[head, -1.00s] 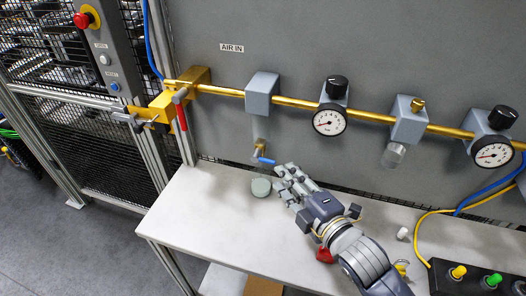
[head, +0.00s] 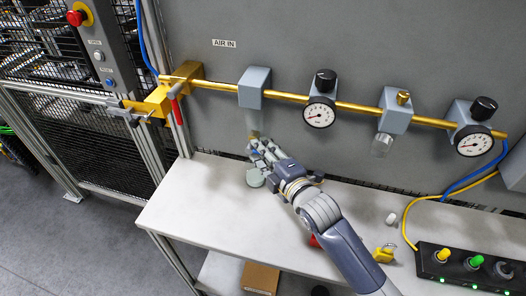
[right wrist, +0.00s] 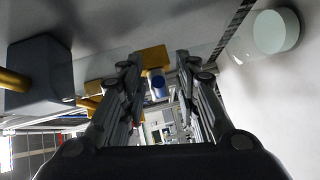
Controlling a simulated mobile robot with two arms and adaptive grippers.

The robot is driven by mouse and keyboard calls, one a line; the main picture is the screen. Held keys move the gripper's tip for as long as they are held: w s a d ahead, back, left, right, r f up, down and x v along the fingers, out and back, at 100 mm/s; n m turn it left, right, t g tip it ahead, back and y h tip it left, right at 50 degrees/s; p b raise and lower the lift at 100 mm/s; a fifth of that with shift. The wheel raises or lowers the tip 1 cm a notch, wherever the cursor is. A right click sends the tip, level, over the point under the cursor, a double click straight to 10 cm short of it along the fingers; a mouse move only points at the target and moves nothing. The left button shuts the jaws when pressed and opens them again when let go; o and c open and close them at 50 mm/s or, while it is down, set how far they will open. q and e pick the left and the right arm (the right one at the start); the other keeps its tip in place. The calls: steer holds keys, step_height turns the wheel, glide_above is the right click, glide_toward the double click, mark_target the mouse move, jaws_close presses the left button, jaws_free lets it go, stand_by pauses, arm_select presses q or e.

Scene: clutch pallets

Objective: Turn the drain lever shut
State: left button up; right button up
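The drain lever shows in the right wrist view as a blue end (right wrist: 158,86) between the two fingers of my right gripper (right wrist: 160,62). The fingers stand apart with gaps on both sides of it, so the gripper is open. In the head view my right gripper (head: 259,147) is right at the bottom of the leftmost grey filter unit (head: 254,87) and its clear bowl (head: 253,122). There the gripper hides the lever, so I cannot tell its angle from that view. My left gripper is not in view.
A brass pipe (head: 287,96) carries gauges (head: 319,114) to the right. A button box (head: 470,268) stands at bottom right.

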jaws_close()
steer(key=shift+f, duration=0.15)
steer(key=f+t+b, duration=0.1)
steer(key=b, duration=0.2)
steer(key=shift+m+y, duration=0.3)
steer(key=shift+m, duration=0.1)
arm_select(q)
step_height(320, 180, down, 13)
steer(key=b, duration=0.9)
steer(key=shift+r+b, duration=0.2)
steer(key=shift+b, duration=0.1)
arm_select(e)
steer(key=shift+a+f+m+t+y, duration=0.15)
steer(key=shift+f+m+t, duration=0.1)
steer(key=shift+m+t, duration=0.45)
steer(key=shift+a+f+m+t+y, duration=0.1)
steer(key=shift+f+m+t, duration=0.1)
steer(key=shift+m+t, duration=0.55)
steer(key=shift+a+f+m+t+y, duration=0.15)
steer(key=shift+f+m+t, duration=0.1)
steer(key=shift+m+t, duration=0.45)
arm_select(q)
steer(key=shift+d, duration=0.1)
arm_select(e)
steer(key=shift+o, duration=0.6)
jaws_free()
steer(key=shift+d+r, duration=0.1)
steer(key=shift+r, duration=0.05)
